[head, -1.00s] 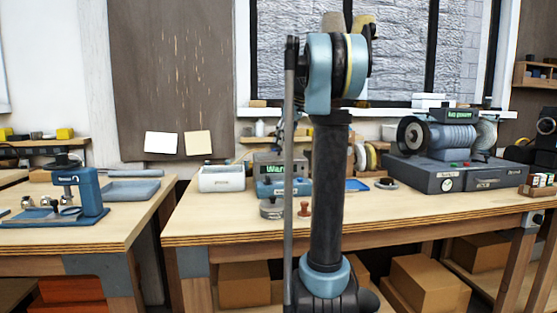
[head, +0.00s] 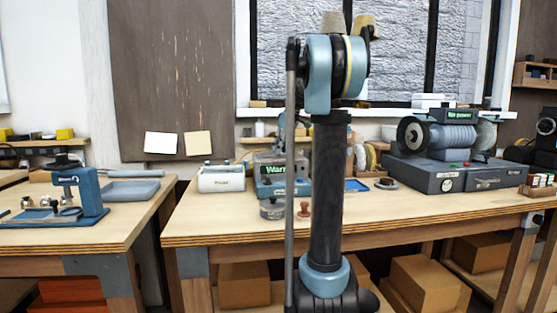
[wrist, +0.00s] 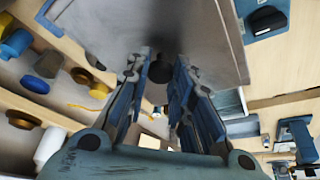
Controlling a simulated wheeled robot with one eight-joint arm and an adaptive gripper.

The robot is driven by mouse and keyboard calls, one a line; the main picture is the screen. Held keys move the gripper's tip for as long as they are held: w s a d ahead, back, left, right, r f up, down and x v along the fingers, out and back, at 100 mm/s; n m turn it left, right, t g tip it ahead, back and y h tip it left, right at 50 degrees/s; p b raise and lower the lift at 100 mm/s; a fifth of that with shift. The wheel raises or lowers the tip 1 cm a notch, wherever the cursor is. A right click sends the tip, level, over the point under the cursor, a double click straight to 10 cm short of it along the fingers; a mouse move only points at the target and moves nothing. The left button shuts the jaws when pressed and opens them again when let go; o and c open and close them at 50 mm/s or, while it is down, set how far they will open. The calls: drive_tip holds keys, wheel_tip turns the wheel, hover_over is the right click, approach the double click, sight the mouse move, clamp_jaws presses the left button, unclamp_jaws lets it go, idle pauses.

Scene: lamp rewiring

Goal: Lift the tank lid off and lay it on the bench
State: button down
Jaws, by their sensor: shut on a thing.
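In the wrist view a flat grey lid (wrist: 110,25) fills the upper middle, with a dark round knob (wrist: 161,68) on it. My gripper (wrist: 162,72) has its two fingers closed on either side of that knob. In the head view the blue and grey tank (head: 271,187) with a green lit display stands on the bench (head: 230,221), just left of my upright arm. My gripper is mostly hidden behind the arm there. I cannot tell the gap between lid and tank.
A white tub (head: 221,180) stands left of the tank. A dark jar (head: 272,210) and a brown stamp-like piece (head: 304,209) sit in front. A grinder-like machine (head: 455,150) stands to the right. The bench front left of the jar is clear.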

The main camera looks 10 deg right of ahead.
wheel_tip(320, 180, up, 10)
idle(0.7)
